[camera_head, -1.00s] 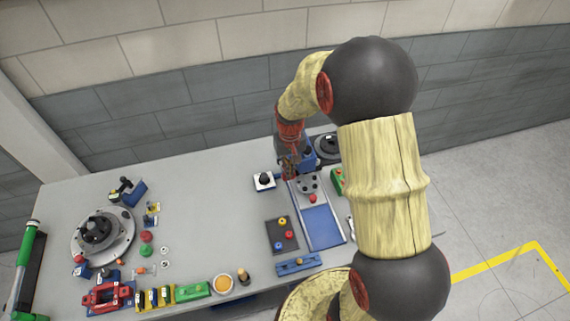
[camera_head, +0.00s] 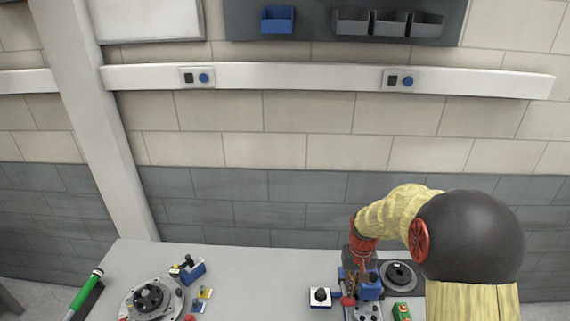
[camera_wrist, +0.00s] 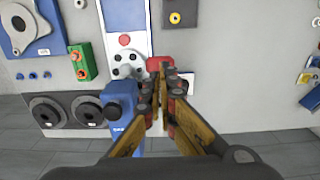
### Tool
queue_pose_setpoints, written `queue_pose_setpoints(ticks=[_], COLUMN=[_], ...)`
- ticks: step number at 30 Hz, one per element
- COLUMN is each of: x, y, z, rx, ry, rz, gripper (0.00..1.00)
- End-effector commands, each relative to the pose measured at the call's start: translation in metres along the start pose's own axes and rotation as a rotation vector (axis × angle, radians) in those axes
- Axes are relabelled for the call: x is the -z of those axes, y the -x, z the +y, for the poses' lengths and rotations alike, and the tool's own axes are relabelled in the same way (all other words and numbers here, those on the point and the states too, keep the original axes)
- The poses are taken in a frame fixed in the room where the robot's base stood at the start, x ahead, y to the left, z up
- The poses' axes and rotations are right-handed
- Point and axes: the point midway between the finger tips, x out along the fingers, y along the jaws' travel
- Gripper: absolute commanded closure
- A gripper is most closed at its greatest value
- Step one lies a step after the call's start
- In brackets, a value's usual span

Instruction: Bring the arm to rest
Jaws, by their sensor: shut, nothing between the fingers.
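My arm reaches out over the right part of the grey table (camera_head: 255,290). My gripper (camera_head: 350,298) points down beside a blue fixture block (camera_head: 370,287) in the head view. In the wrist view my gripper (camera_wrist: 160,85) has its fingers together with nothing held. A red part (camera_wrist: 160,62) shows just beyond the fingertips; I cannot tell whether they touch it. The blue block (camera_wrist: 120,104) stands close to the left of the fingers.
A white box with a black knob (camera_head: 320,297) stands left of my gripper. Black round parts (camera_wrist: 70,110) and a green box (camera_wrist: 82,62) lie near the blue block. The table's middle back is clear.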

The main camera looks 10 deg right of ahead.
Motion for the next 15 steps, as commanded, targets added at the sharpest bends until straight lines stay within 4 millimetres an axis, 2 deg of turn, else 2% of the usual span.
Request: queue_pose_setpoints(ticks=[5,9,15], x=[-0.034,-0.069,-0.111], y=[-0.009,0.012,0.034], z=[0.000,-0.004,-0.016], rx=[0.001,0.000,0.000], ry=[-0.003,0.003,0.031], rz=[-0.070,-0.072,-0.012], gripper=[1.00,1.00,1.00])
